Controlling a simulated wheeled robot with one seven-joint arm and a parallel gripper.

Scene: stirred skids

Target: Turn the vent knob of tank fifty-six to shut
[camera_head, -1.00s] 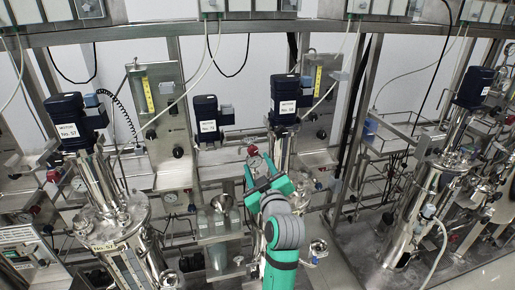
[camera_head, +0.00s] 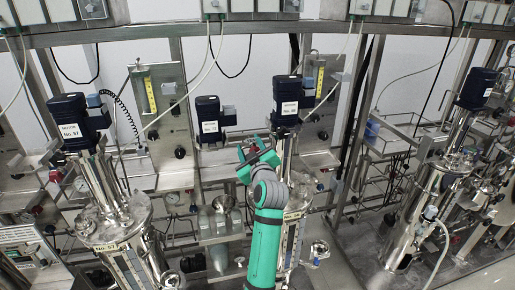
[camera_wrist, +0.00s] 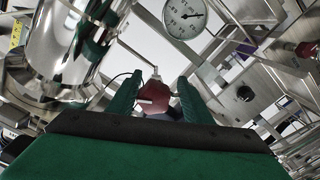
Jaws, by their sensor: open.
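My gripper (camera_head: 256,152) is open, in front of the left side of the middle tank column (camera_head: 285,155). That column carries a dark blue motor head (camera_head: 285,92) with a white label, whose number is too small to read surely. In the wrist view my gripper (camera_wrist: 158,88) has its two green fingers apart, with a dark red knob (camera_wrist: 154,97) showing between them. The knob sits beside a thin bent metal rod. I cannot tell whether the fingers touch it. In the head view my gripper hides that spot.
A round gauge (camera_wrist: 185,15) is just above the fingers in the wrist view, and a shiny steel vessel (camera_wrist: 70,45) is at left. A second red knob (camera_wrist: 306,49) is at far right. Tank 57 (camera_head: 118,225) stands left, another tank (camera_head: 420,215) right.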

